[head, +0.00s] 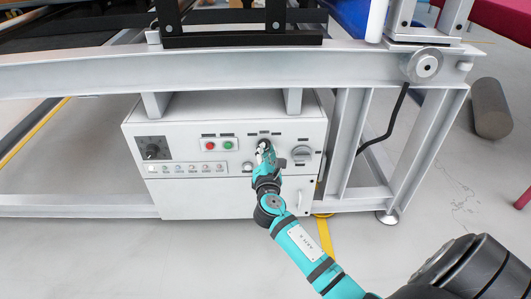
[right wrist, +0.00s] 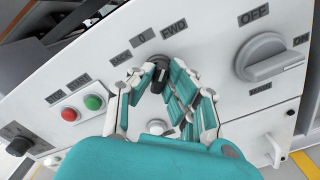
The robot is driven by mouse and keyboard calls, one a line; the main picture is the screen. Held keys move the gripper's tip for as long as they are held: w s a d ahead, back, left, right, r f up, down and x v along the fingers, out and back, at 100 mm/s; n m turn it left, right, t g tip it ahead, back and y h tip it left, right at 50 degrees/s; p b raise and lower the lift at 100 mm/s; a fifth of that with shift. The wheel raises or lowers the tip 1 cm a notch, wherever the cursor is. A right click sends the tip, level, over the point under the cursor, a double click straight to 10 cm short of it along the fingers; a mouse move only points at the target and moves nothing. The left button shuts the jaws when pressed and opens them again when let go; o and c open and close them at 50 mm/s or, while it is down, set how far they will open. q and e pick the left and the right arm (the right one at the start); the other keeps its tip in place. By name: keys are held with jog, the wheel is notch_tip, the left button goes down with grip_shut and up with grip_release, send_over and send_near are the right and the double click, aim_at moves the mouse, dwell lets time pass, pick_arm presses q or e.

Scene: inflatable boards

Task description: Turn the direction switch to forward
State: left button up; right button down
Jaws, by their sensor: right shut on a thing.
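The direction switch (right wrist: 160,66) is a small black knob on the white control panel, under labels reading BACK, 0 and FWD in the right wrist view. My teal right gripper (right wrist: 157,78) is shut on it, with a finger on each side of the knob. The fingers hide part of the knob, and I cannot tell which label it points at. In the head view my right gripper (head: 264,150) reaches up to the top middle of the control box (head: 240,200) and mostly covers the switch. My left gripper is not in view.
A larger grey rotary switch (right wrist: 272,62) marked OFF and MAIN is close on the right. Red (right wrist: 69,114) and green (right wrist: 93,102) buttons are on the left. A dark dial (head: 151,151) is farther left. A grey steel beam (head: 230,70) runs above the box.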

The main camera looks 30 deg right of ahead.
dwell(0.3)
jog(key=c, duration=1.3)
grip_release()
jog(key=shift+c, duration=0.2)
jog(key=shift+s, duration=0.1)
jog(key=v, duration=1.2)
